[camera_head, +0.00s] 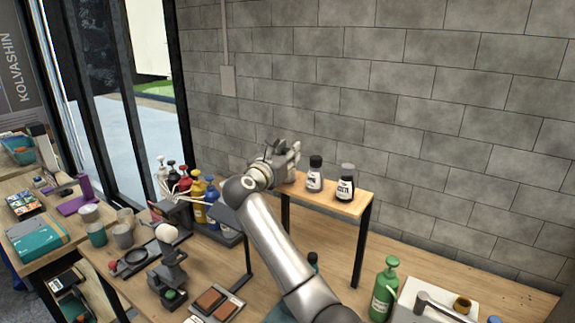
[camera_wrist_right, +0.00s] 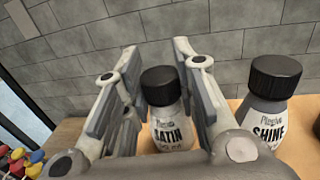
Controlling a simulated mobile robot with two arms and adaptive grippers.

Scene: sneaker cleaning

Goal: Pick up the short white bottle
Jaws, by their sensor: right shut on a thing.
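In the right wrist view, a short white bottle (camera_wrist_right: 168,112) with a black cap and a SATIN label stands upright between the fingers of my right gripper (camera_wrist_right: 150,95). The gripper is shut on it. In the head view the right gripper (camera_head: 287,158) is at the left end of the small raised shelf (camera_head: 338,200), and it mostly hides this bottle. My left gripper is not in view.
A SHINE bottle (camera_wrist_right: 268,108) with a black cap stands close to the right. Other small bottles (camera_head: 345,187) share the shelf. A green bottle (camera_head: 383,290) stands on the bench below. Several colored pump bottles (camera_head: 197,195) stand left. A block wall (camera_head: 400,90) is behind.

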